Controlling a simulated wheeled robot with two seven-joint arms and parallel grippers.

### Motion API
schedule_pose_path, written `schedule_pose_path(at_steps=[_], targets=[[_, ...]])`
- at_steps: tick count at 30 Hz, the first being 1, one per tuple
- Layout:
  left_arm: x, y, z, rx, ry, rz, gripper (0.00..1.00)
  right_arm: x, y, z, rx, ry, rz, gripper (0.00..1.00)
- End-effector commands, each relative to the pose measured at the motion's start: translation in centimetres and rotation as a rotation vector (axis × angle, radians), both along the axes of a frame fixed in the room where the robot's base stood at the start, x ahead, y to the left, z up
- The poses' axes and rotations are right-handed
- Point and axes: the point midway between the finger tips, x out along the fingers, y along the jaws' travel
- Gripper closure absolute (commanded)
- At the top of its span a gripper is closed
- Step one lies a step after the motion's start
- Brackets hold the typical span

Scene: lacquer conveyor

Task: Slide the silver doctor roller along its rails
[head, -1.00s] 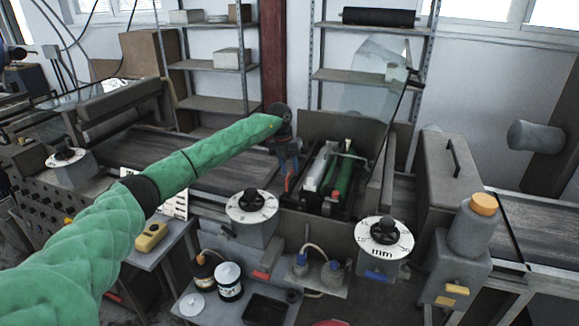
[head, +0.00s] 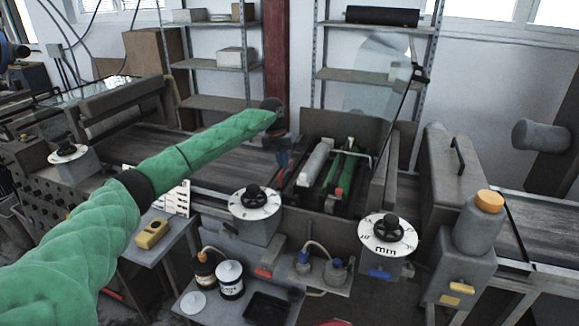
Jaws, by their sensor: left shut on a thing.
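The silver doctor roller (head: 314,163) lies in the open coating station, to the left of the green rollers (head: 346,172). My left arm, in a green sleeve, reaches in from the left. My left gripper (head: 284,160) is at the left side of the station, close beside the silver roller. It is shut on the roller's near-left part; the exact contact is small and partly hidden by the wrist. The rails under the roller are hard to make out. My right gripper is out of view.
Two dial knobs (head: 254,202) and (head: 387,234) stand in front of the station. A tilted clear guard (head: 378,85) rises behind it. A grey housing with an orange-capped bottle (head: 474,225) stands at right. Pots (head: 229,279) stand on a low shelf in front.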

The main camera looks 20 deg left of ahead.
Motion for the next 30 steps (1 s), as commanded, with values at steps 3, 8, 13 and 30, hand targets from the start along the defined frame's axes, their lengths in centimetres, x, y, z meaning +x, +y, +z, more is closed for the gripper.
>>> schedule_pose_path(at_steps=[3, 8, 13, 30], targets=[[0.09, 0.77, -0.01, 0.001, -0.003, 0.003, 1.0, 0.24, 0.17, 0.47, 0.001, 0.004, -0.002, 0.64], [0.09, 1.14, 0.08, 0.001, -0.003, 0.003, 1.0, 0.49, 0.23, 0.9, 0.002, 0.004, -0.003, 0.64], [0.09, 1.24, 0.13, 0.001, -0.003, 0.003, 1.0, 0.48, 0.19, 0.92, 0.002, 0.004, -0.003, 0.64], [0.07, 1.13, 0.21, 0.0, -0.002, 0.001, 0.68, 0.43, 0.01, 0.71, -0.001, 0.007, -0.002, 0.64]])
